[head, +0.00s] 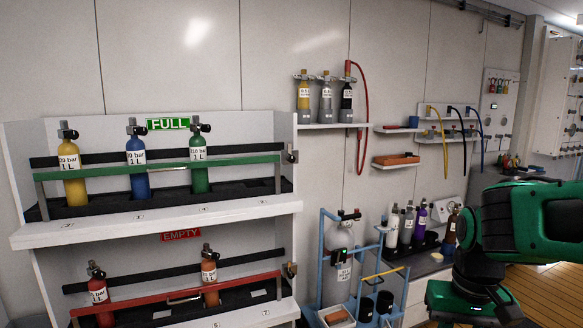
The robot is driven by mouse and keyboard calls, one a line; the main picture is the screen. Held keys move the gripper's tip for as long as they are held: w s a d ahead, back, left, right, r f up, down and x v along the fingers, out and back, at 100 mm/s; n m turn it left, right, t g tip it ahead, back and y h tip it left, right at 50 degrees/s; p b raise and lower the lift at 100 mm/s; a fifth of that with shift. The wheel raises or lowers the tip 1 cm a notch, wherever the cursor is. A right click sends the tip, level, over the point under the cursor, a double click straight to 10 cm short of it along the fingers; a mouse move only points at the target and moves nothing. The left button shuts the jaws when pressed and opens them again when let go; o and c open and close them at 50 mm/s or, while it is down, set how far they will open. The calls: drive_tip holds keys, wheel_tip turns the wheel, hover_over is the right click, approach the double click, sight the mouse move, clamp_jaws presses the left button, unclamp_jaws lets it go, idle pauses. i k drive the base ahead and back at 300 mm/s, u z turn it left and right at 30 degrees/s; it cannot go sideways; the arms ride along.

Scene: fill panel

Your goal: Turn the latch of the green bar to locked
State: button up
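The green bar (110,170) runs across the front of the upper shelf, under the green FULL sign (168,124). It passes in front of a yellow cylinder (71,185), a blue cylinder (138,186) and a green cylinder (200,179). Its latch (291,154) is a small dark piece at the bar's right end, by the shelf's side post. It is too small to tell which way it is turned. My green and black arm is at the lower right, well away from the latch. My gripper's fingers do not show.
A red bar (140,304) with two cylinders is on the lower shelf, under the EMPTY sign (181,234). A blue trolley (332,262) with a grey cylinder stands right of the rack. Small wall shelves (335,126) hold more cylinders and hoses.

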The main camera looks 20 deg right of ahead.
sight(290, 159)
drive_tip(key=k, duration=1)
drive_tip(key=z, duration=0.35)
drive_tip(key=i, duration=0.55)
drive_tip(key=z, duration=0.5)
drive_tip(key=i, duration=1.1)
drive_tip(key=u, duration=0.7)
drive_tip(key=i, duration=0.45)
drive_tip(key=u, duration=0.25)
